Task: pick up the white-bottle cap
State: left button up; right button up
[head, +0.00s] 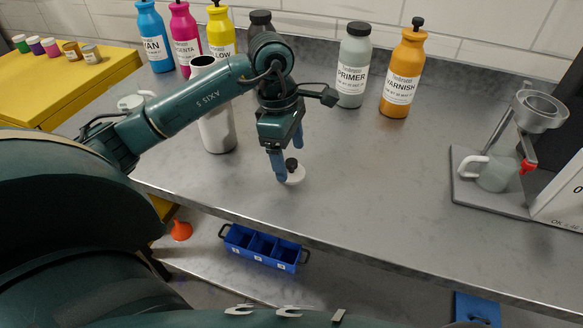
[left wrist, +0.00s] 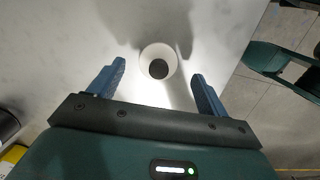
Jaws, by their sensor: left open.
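The white-bottle cap (head: 294,175), a white disc with a black knob, lies on the grey counter near its front edge. In the left wrist view the cap (left wrist: 158,54) shows as a white round with a dark knob at its middle. My left gripper (head: 289,160) points down at the cap and is open. In the left wrist view the cap is between the lines of the two fingers, slightly beyond the fingertips (left wrist: 158,70), with gaps on both sides. The uncapped white bottle (head: 218,132) stands left of the gripper, partly behind my arm. My right gripper is out of view.
Primer (head: 353,70) and varnish (head: 402,80) bottles stand at the back, with cyan, magenta and yellow bottles at back left. A blue bin (head: 262,247) sits below the counter.

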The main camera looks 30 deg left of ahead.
aim_at(291, 161)
pick_arm(q)
jog(key=shift+w+d+f, duration=0.1)
jog(key=shift+d+f, duration=0.1)
jog(key=shift+f, duration=1.35)
jog(key=c, duration=1.1)
